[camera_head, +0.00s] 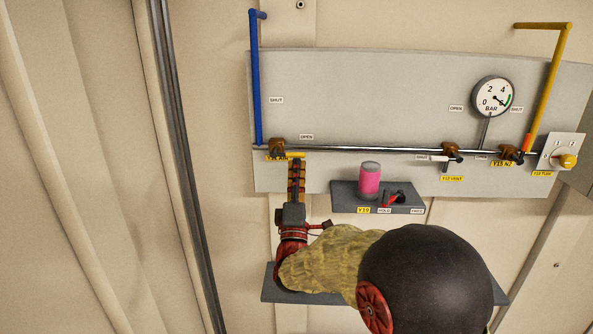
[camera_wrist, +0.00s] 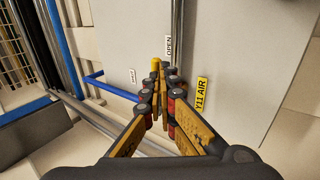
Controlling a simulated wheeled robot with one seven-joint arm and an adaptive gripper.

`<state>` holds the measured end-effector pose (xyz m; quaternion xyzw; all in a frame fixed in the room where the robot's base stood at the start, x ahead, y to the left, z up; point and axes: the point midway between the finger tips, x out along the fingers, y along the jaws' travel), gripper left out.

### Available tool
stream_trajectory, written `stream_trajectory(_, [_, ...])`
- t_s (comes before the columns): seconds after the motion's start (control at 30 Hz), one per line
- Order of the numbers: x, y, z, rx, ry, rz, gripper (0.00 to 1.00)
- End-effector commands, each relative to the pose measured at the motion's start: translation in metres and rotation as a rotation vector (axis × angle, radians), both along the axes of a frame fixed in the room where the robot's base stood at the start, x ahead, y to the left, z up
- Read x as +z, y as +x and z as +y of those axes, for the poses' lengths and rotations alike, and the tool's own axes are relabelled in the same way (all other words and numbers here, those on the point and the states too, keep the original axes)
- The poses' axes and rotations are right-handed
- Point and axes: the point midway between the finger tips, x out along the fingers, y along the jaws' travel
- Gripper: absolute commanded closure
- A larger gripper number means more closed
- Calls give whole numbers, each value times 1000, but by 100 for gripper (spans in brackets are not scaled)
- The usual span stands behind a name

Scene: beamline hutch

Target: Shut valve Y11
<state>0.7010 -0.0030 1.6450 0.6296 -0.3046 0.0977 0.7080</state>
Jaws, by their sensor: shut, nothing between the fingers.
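Valve Y11 (camera_head: 277,147) sits at the left of the steel pipe on the panel, beside the blue pipe. Its yellow handle (camera_head: 297,155) lies along the pipe towards the OPEN label (camera_head: 306,136). The SHUT label (camera_head: 276,100) is above the valve. The handle's yellow end (camera_wrist: 155,66) shows just beyond my fingertips in the wrist view, and the Y11 AIR label (camera_wrist: 202,93) is to the right. My gripper (camera_head: 297,161) is shut and empty, its tips at or just below the handle; I cannot tell if they touch. The fingers hide most of the valve in the wrist view.
A small shelf (camera_head: 345,199) with a pink cylinder (camera_head: 370,180) and red lever (camera_head: 391,200) juts out right of my gripper.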

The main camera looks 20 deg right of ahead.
Motion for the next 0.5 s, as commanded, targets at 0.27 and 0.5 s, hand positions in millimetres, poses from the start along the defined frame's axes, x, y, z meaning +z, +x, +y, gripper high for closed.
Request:
stream_trajectory(0.27, [3,0,-1,-1,-46,14,100])
stream_trajectory(0.5, [6,-1,-1,-1,-85,25,100])
